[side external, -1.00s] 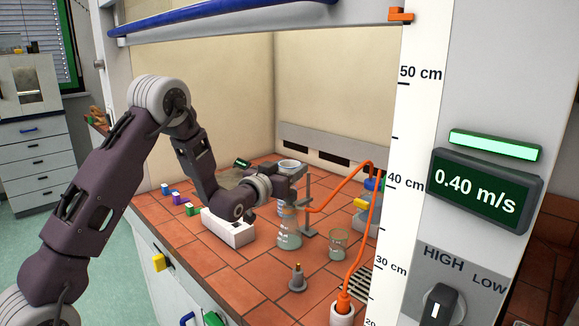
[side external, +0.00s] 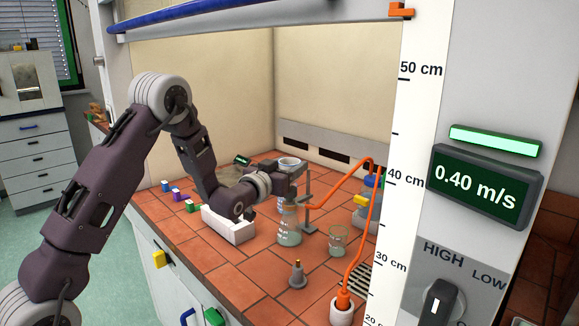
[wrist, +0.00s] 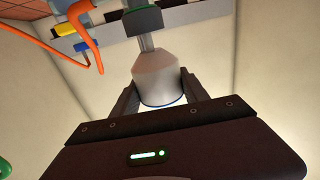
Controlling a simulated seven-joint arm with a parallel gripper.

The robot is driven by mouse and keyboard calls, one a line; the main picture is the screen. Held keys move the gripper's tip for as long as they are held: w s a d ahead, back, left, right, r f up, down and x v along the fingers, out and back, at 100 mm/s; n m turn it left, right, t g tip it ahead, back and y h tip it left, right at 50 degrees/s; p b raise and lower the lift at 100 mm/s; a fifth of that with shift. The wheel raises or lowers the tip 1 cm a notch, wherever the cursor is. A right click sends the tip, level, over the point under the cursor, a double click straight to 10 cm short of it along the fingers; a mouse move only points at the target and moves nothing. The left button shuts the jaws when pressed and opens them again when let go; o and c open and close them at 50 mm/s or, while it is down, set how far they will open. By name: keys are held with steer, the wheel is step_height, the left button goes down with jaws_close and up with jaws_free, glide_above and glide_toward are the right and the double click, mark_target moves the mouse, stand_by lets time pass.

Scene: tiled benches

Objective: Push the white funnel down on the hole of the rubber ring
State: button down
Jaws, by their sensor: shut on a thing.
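The white funnel (wrist: 157,75) is between the two fingers of my gripper (wrist: 158,88) in the wrist view. My gripper is shut on it. In the side view the funnel's rim (side external: 290,162) shows just above my gripper (side external: 290,177). Below stands a clear glass flask (side external: 289,236) with pale liquid. The funnel is above the flask, but I cannot tell whether its lower end touches the flask's mouth.
A metal stand (side external: 308,215) is right beside the flask, and an orange hose (side external: 345,180) runs nearby. A glass beaker (side external: 338,241) stands to the right. A white box (side external: 228,226) lies under my wrist. A grey burner (side external: 297,276) stands in front.

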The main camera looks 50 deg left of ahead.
steer(key=shift+f, duration=0.95)
steer(key=c, duration=0.5)
jaws_free()
steer(key=v, duration=0.7)
